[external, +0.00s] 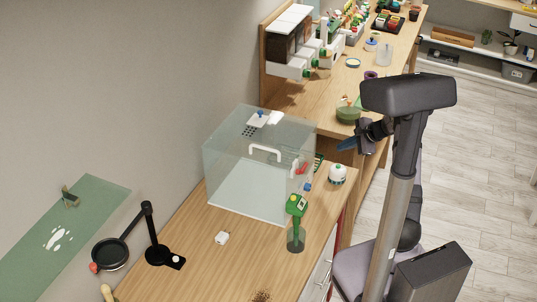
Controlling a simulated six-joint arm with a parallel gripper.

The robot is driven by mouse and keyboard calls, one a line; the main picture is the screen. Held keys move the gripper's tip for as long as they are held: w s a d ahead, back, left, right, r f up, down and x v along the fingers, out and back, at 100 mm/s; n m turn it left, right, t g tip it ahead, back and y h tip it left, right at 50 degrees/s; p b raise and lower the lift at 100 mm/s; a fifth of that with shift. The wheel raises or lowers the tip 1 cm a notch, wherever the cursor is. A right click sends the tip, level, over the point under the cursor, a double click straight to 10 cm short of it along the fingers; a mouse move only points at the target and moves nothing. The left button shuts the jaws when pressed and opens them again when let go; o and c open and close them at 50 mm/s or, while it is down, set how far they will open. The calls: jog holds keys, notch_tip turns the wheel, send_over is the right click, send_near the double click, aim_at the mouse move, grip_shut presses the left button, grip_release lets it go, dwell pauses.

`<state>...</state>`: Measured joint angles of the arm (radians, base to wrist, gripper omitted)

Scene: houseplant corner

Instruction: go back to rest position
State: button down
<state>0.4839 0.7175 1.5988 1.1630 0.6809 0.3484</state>
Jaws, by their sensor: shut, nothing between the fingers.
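My gripper (347,144) shows in the external view at the end of my arm, just left of my column and above the front edge of the wooden bench. It is shut and empty. It points left, towards the clear glass case, and is apart from it. A green bowl (348,115) sits on the bench behind it. The column and head hide part of my arm.
The clear case (230,165) with a white handle stands on the near bench (200,265). A white-and-green round pot (337,174), a green tool in a stand (296,222) and a black lamp (155,235) stand around it. Drawers (290,65) stand at the back.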

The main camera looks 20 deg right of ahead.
jog(key=s+a+f+n+g, duration=0.2)
jog(key=s+f+n+g, duration=0.25)
jog(key=s, duration=0.65)
jog(key=s+a+f+n+g, duration=0.3)
jog(key=s+f+n, duration=0.25)
jog(key=s, duration=0.55)
jog(key=s+a+r+n+g+h, duration=0.2)
jog(key=s+n, duration=0.1)
jog(key=s, duration=0.5)
jog(key=s+a+r+n+g+h, duration=0.1)
jog(key=s+a+r+n, duration=0.2)
jog(key=s, duration=0.4)
jog(key=w+a+r+n+t+h, duration=0.1)
jog(key=w+a+r+n+t, duration=0.1)
jog(key=r, duration=0.3)
jog(key=shift+a+n, duration=0.8)
jog(key=shift+n, duration=0.1)
